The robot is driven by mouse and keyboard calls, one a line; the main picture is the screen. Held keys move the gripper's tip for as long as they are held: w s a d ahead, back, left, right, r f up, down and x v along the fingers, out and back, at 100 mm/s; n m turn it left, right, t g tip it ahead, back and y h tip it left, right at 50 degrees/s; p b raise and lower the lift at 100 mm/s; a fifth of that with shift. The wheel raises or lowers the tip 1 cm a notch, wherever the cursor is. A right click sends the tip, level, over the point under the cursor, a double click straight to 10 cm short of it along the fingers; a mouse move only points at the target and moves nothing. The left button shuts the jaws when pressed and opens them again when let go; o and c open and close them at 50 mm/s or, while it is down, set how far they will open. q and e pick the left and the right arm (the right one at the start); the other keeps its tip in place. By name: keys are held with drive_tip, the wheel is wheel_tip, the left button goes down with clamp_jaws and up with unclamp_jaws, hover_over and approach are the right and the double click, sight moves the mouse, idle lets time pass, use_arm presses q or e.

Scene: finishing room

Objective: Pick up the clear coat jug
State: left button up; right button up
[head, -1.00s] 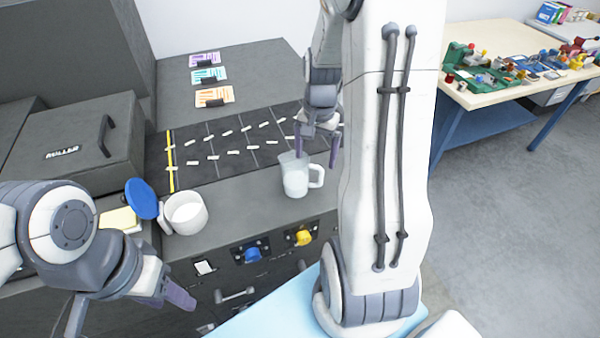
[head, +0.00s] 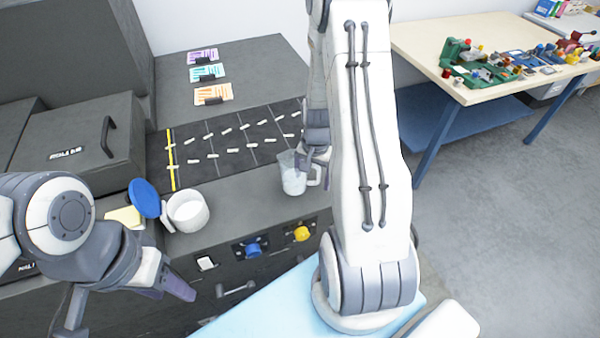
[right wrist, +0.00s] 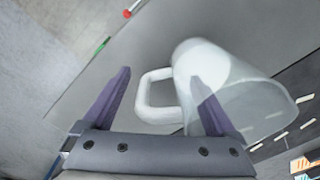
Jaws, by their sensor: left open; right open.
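The clear coat jug (head: 292,182), a translucent jug with a white handle and pale contents, stands upright on the grey cabinet top near its front edge. It also shows in the right wrist view (right wrist: 245,100), with its handle (right wrist: 150,100) toward my gripper. My right gripper (head: 318,160) is at the handle side of the jug, partly hidden behind my arm. In the right wrist view the open right gripper (right wrist: 160,80) has its fingers on either side of the handle; one finger overlaps the jug body. I cannot tell if they touch. My left gripper (head: 128,308) is open and empty at lower left.
A white pot (head: 187,213) with a raised blue lid (head: 144,198) stands left of the jug. A dark mat (head: 225,145) with several white strips lies behind. A dark case (head: 75,150) is at left. A wooden table (head: 500,75) with clutter is at right.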

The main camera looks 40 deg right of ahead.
sight(313, 166)
clamp_jaws()
drive_tip(key=shift+r, duration=0.25)
drive_tip(key=shift+r+b, duration=0.45)
drive_tip(key=shift+r, duration=0.4)
drive_tip(key=shift+r+b, duration=0.3)
drive_tip(key=shift+r, duration=0.65)
drive_tip(key=s+r+b, duration=0.1)
drive_tip(key=s+r, duration=0.2)
drive_tip(key=s, duration=0.2)
drive_tip(key=s+a+r+b, duration=0.1)
drive_tip(key=s+r, duration=0.3)
drive_tip(key=s, duration=0.2)
drive_tip(key=shift+s+b, duration=0.3)
idle(1.7)
